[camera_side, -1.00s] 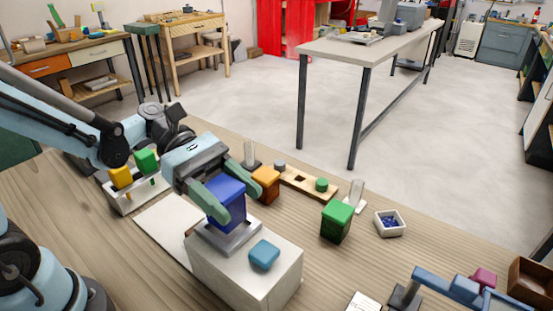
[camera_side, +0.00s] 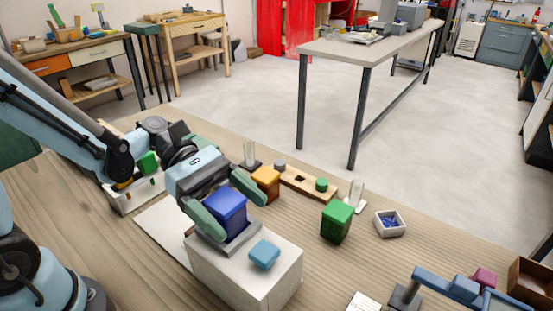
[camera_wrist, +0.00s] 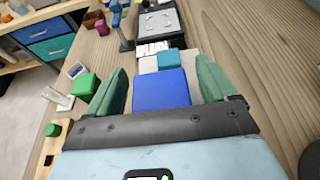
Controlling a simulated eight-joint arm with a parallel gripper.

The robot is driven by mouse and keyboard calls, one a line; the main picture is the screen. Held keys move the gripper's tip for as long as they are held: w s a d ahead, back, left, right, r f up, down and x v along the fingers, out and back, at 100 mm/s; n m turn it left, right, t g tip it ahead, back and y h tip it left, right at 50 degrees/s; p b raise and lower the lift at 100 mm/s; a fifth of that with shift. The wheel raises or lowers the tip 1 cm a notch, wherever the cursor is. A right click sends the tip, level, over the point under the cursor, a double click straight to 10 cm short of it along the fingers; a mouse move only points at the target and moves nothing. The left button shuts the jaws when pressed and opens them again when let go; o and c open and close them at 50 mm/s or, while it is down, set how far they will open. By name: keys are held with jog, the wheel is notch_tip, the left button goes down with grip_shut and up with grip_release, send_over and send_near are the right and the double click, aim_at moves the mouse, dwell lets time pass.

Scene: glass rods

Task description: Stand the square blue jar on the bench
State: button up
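The square blue jar (camera_side: 226,208) stands in a grey holder (camera_side: 243,239) on top of a white block (camera_side: 243,283). In the wrist view the blue jar (camera_wrist: 160,90) sits between my fingers, with a gap on both sides. My gripper (camera_side: 229,207) is open around the jar; it also shows in the wrist view (camera_wrist: 162,85). A light blue lid-like piece (camera_side: 264,254) lies on the white block, right of the holder. The jar's lower part is hidden by the holder and a finger.
An orange block (camera_side: 265,183) stands close behind my gripper. Bare bench (camera_side: 335,265) shows right of the white block.

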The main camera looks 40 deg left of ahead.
jog(key=v, duration=0.7)
jog(key=shift+a+r, duration=0.1)
jog(key=shift+a, duration=0.15)
dwell(0.4)
notch_tip(320, 180, up, 11)
jog(key=m+g+y, duration=0.3)
jog(key=m+y, duration=0.5)
jog(key=m, duration=0.1)
send_over(221, 197)
notch_tip(221, 197, up, 3)
jog(key=d+m+t+y, duration=0.1)
jog(key=m+t+y, duration=0.2)
jog(key=m+y, duration=0.45)
jog(key=shift+m+h, duration=0.75)
jog(key=shift+a+f, duration=0.1)
jog(key=shift+f, duration=8.7)
